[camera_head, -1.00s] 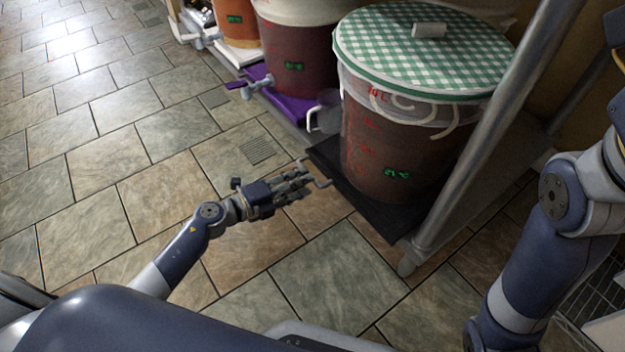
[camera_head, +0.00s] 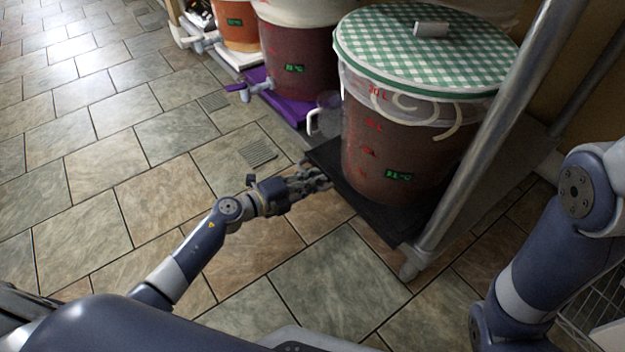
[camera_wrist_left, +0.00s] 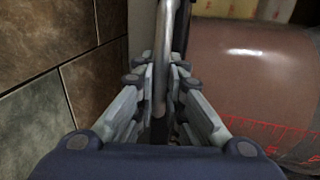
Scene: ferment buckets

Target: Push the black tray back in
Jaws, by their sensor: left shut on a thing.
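The black tray (camera_head: 378,219) sticks out at the low front of the metal rack, with a large reddish-brown bucket (camera_head: 375,145) standing on it. The bucket has a green-and-white checked lid. My left gripper (camera_head: 318,180) is at the tray's left front edge, low over the floor. In the left wrist view, its fingers (camera_wrist_left: 163,95) are closed around a metal bar (camera_wrist_left: 163,60), which looks like the tray's handle. The handle is mostly hidden by the fingers in the head view. My right arm shows at the right, but its gripper is out of the picture.
A rack post (camera_head: 500,120) rises close to the right of the bucket. A purple tray (camera_head: 285,104) with a dark red bucket (camera_head: 297,60) stands farther back, next to a clear jug (camera_head: 324,118).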

